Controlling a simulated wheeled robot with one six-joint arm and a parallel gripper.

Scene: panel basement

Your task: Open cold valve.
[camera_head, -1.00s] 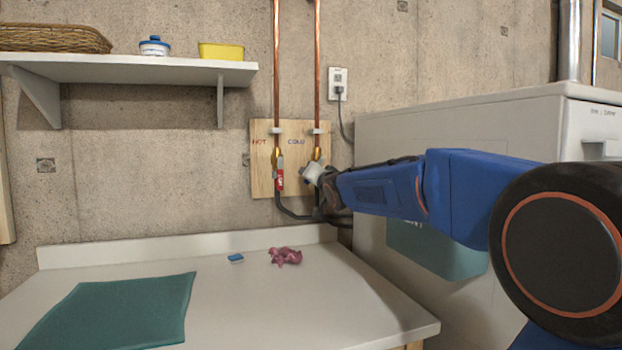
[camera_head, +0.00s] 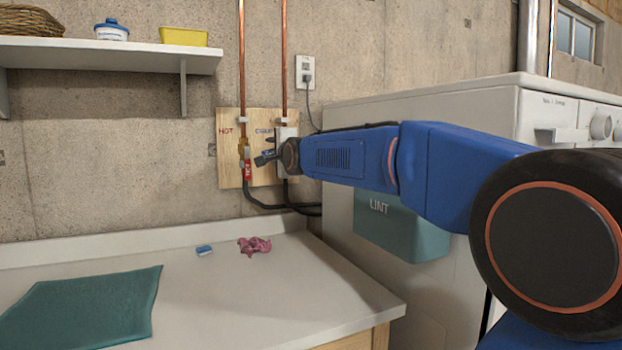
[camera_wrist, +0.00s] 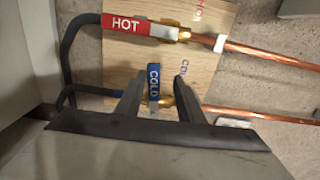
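The cold valve's blue handle (camera_wrist: 154,84), marked COLD, shows in the wrist view crosswise to its copper pipe (camera_wrist: 255,115). My gripper (camera_wrist: 161,80) is open, with one finger on each side of this handle and a visible gap to each. The red HOT handle (camera_wrist: 140,28) lies in line with its own pipe, beyond my fingertips. In the head view my gripper (camera_head: 267,158) is at the wooden valve board (camera_head: 229,172), just right of the red handle (camera_head: 248,168). My wrist hides most of the cold valve there.
A white washer or dryer (camera_head: 440,110) with a teal LINT bin (camera_head: 395,225) stands right of the board, behind my arm. Below is a white counter (camera_head: 290,285) with a teal cloth (camera_head: 90,305), a pink crumpled cloth (camera_head: 254,245) and a blue sponge (camera_head: 204,250). Black hoses (camera_head: 262,204) hang under the valves.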

